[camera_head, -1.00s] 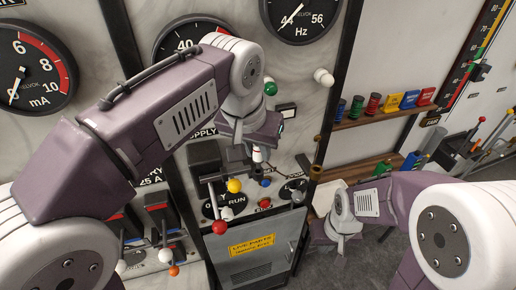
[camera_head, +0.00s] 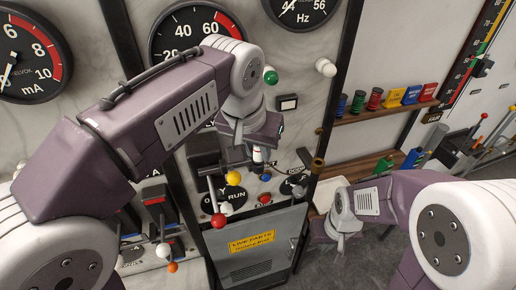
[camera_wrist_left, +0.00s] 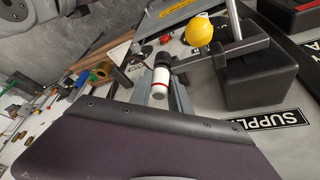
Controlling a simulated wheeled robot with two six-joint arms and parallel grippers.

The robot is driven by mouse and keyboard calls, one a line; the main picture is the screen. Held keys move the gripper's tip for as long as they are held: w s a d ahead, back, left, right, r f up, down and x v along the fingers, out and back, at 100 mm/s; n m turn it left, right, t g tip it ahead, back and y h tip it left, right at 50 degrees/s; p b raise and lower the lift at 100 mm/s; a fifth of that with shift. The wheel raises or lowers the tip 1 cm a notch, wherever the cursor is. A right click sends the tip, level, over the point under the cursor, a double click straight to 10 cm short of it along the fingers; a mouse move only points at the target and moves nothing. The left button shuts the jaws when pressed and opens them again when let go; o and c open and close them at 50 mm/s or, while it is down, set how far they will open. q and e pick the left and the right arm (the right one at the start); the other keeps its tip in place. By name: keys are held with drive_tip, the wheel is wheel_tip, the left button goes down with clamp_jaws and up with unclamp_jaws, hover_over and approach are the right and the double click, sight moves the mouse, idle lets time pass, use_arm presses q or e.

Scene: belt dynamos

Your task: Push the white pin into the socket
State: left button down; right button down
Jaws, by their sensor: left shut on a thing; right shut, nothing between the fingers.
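The white pin (camera_wrist_left: 161,84) is a short white cylinder with a red ring and a dark part at its far end. It sits between the grey fingers of my left gripper (camera_wrist_left: 163,92), which is shut on it. In the head view the pin (camera_head: 258,155) shows just below my left gripper (camera_head: 247,150), in front of the marble panel. I cannot make out the socket or tell how far the pin is in it. My right gripper (camera_head: 339,244) is shut and empty, low and to the right, away from the panel.
A lever with a red ball (camera_head: 218,220) and a yellow ball (camera_head: 234,179) stand close to my left gripper; the yellow ball also shows in the left wrist view (camera_wrist_left: 199,31). A grey cabinet (camera_head: 262,268) is below. Shelves (camera_head: 380,116) with coloured spools are at right.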

use_arm(q)
drive_tip(key=shift+f, duration=0.15)
drive_tip(key=shift+r+p, duration=0.45)
drive_tip(key=shift+s+r+p, duration=0.1)
drive_tip(key=shift+r+p, duration=0.65)
drive_tip(key=shift+r, duration=0.1)
idle(0.9)
drive_tip(key=shift+f+b, duration=0.95)
drive_tip(key=shift+f, duration=0.4)
